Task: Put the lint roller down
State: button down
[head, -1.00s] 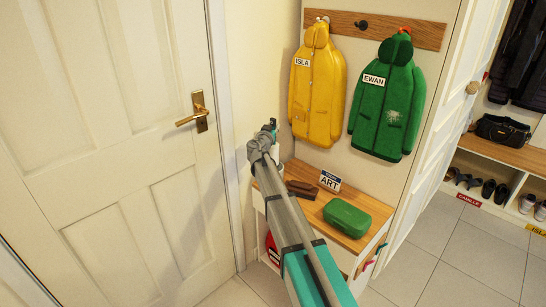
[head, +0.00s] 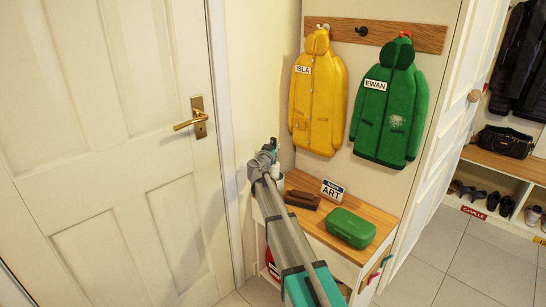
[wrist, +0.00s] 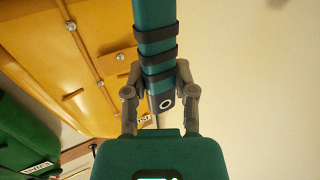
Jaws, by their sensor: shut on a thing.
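My gripper (head: 266,158) is above the back left end of the bench, close to the wall. In the wrist view my gripper (wrist: 160,76) is shut on the lint roller's teal handle (wrist: 155,45), which has black bands and a dark end with a round hole. The handle runs up out of that view. In the head view only a small teal and dark tip of the lint roller (head: 273,143) shows above the gripper. A white part shows just behind the gripper; I cannot tell whether it belongs to the roller.
A white round container (head: 280,181) is partly hidden by my arm. Yellow (head: 318,95) and green (head: 389,105) coats hang above.

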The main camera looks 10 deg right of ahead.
jog(key=shift+f, duration=0.1)
jog(key=shift+f+b, duration=1.8)
jog(key=shift+b, duration=0.1)
jog(key=shift+f, duration=0.15)
jog(key=shift+c, duration=2.2)
grip_release()
jog(key=shift+s+r, duration=0.2)
jog(key=v, duration=1.1)
jog(key=shift+s+a, duration=0.25)
